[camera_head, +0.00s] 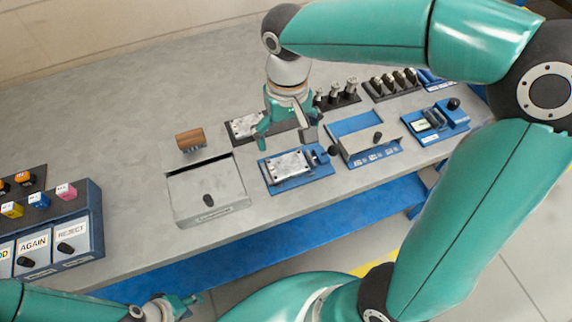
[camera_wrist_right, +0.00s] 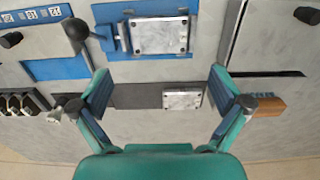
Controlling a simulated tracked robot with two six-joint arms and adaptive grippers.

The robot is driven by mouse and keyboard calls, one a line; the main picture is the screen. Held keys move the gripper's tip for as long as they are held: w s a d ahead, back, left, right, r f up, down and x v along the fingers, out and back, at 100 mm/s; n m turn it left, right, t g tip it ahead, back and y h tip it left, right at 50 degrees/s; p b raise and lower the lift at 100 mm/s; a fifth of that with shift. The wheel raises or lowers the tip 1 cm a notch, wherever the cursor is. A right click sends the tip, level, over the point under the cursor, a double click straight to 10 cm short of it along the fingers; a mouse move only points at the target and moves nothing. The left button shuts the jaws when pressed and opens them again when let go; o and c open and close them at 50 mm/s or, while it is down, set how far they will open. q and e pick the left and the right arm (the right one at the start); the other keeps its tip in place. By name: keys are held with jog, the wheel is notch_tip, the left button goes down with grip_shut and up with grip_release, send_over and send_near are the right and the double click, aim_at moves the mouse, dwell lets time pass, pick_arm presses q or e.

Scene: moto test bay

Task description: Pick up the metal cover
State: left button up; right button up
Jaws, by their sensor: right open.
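Two metal plates fit the name metal cover, and I cannot tell which is meant. One silvery plate (camera_head: 242,127) with corner holes lies on a dark strip behind my right gripper; it also shows in the right wrist view (camera_wrist_right: 182,98). The other plate (camera_head: 289,167) sits in a blue clamp fixture (camera_head: 318,174) in front of the gripper; the wrist view shows it too (camera_wrist_right: 158,35). My right gripper (camera_head: 285,142) is open and empty above the bench, its fingers (camera_wrist_right: 160,80) spread wide. My left gripper (camera_head: 180,304) is low at the bottom left, away from the bench top; its jaws are unclear.
A grey lidded box (camera_head: 207,190) and a brown wooden block (camera_head: 190,139) stand to the left. Blue fixtures (camera_head: 436,122) and dark racks of metal parts (camera_head: 338,94) stand to the right. Sorting bins (camera_head: 60,235) are far left. The bench's back left is clear.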

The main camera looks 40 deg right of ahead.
aim_at(287, 164)
notch_tip(287, 164, down, 10)
jog(key=shift+r, duration=0.1)
dwell(0.4)
jog(key=shift+c, duration=0.2)
jog(key=c, duration=0.9)
jog(key=shift+o, duration=0.2)
jog(key=shift+r, duration=0.1)
